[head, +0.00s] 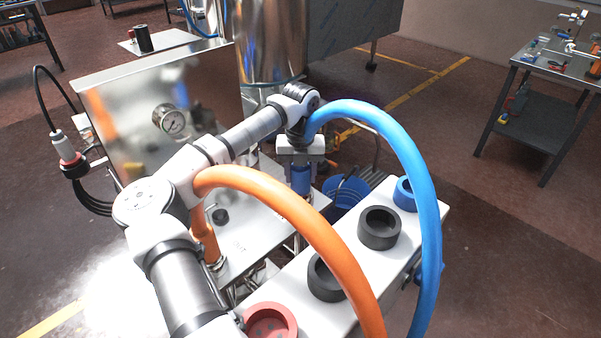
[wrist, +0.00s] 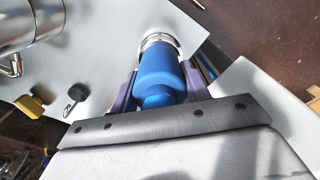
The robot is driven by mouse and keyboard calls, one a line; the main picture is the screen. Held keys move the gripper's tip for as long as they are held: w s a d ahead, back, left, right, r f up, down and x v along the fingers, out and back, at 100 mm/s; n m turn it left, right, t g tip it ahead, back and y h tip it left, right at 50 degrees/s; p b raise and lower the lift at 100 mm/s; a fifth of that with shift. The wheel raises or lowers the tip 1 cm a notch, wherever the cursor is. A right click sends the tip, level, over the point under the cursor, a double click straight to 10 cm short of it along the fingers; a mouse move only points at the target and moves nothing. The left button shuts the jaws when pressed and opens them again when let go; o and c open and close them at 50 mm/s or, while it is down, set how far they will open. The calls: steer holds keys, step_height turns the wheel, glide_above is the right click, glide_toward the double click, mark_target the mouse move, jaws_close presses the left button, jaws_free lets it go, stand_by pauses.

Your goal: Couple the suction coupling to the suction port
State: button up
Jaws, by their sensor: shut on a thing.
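A blue coupling (head: 301,180) is on the end of a thick blue hose (head: 412,170). My gripper (head: 300,160) is shut around it, with one purple finger on each side in the wrist view (wrist: 160,88). The coupling also shows in the wrist view (wrist: 158,72), lined up with a shiny metal ring port (wrist: 161,39) on the steel plate. Its far end meets or overlaps the ring there; I cannot tell whether it is fully seated. The port is hidden behind the coupling in the head view.
An orange hose (head: 290,215) ends in an orange coupling (head: 206,240) on the steel deck (head: 245,240). A white rack (head: 345,235) in front carries red, black and blue ring holders. A steel panel with a gauge (head: 170,120) and a steel cylinder (head: 270,45) stand behind.

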steer(key=shift+f, duration=0.25)
stand_by(0.5)
steer(key=o, duration=1.4)
